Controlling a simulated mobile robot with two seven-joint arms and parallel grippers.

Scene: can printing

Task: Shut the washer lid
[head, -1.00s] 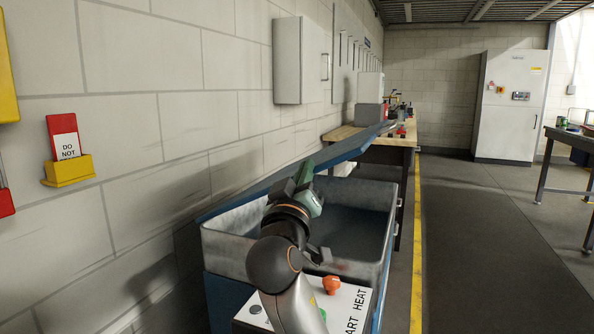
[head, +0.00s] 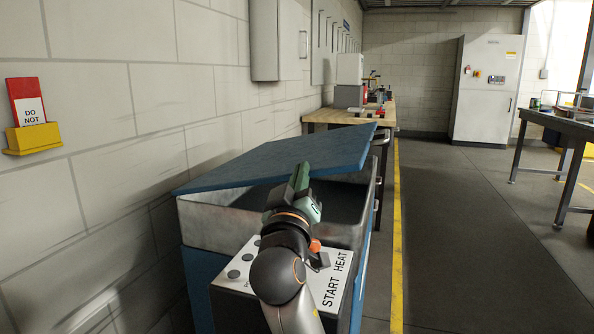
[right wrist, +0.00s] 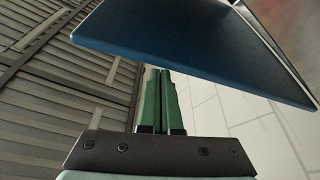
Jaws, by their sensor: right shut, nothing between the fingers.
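The washer (head: 215,225) is a grey metal tub on a blue base, against the left wall. Its blue lid (head: 270,160) is partly open, tilted above the tub, with a dark gap under its near edge. My right gripper (head: 302,172) is shut and empty at the lid's near edge; whether it touches the lid is hard to tell. In the right wrist view the green fingers (right wrist: 160,80) are together, with their tips by the edge of the blue lid (right wrist: 200,50). My left gripper is not in view.
A white control panel (head: 335,283) with buttons, an orange knob and the words START HEAT is at the washer's front. A wooden workbench (head: 345,115) stands behind. A grey cabinet (head: 487,90) and a dark table (head: 560,122) are at the right. The floor right of the yellow line is clear.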

